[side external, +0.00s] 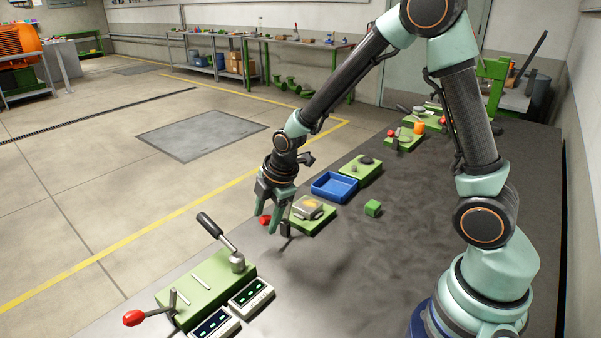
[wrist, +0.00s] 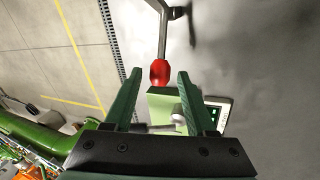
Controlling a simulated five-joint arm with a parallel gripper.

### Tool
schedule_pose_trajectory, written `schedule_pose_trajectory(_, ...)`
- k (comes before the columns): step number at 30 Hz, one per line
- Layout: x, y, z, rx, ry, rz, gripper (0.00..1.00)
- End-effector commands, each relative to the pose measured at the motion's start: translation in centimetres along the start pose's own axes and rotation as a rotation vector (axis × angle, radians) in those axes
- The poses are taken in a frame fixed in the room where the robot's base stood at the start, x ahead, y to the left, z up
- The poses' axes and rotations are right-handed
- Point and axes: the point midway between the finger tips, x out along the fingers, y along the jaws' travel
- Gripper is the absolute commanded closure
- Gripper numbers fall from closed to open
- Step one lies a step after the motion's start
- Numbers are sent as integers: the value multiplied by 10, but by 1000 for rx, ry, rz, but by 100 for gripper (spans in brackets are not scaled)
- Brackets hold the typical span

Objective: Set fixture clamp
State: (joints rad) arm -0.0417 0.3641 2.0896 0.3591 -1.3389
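The fixture clamp has a green base (side external: 325,222) carrying a metal and yellowish part (side external: 308,209). Its metal lever (side external: 286,228) ends in a red knob (side external: 265,220) at the left. In the wrist view the red knob (wrist: 160,72) lies between my fingertips, with a gap on each side; its lever (wrist: 163,35) runs up to a dark bracket. My gripper (side external: 268,218) points down at the knob, fingers apart; it also shows open in the wrist view (wrist: 158,75). Whether the fingertips are level with the knob is hard to tell.
A larger green fixture (side external: 205,285) with a black-handled lever, another red knob and two display boxes (side external: 250,296) stands in front. A blue tray (side external: 334,187), a small green cube (side external: 372,208) and another green fixture (side external: 361,170) stand behind. The grey bench to the right is mostly clear.

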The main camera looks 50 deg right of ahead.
Motion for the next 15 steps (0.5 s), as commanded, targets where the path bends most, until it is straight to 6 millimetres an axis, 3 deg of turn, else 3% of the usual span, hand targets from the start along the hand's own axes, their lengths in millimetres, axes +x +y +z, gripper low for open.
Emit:
schedule_pose_trajectory(1, 0, 0, 0, 0, 0, 0, 67)
schedule_pose_trajectory(3, 0, 0, 0, 0, 0, 0, 94)
schedule_pose_trajectory(4, 0, 0, 0, 0, 0, 0, 100)
schedule_pose_trajectory(15, 0, 0, 0, 0, 0, -2, 100)
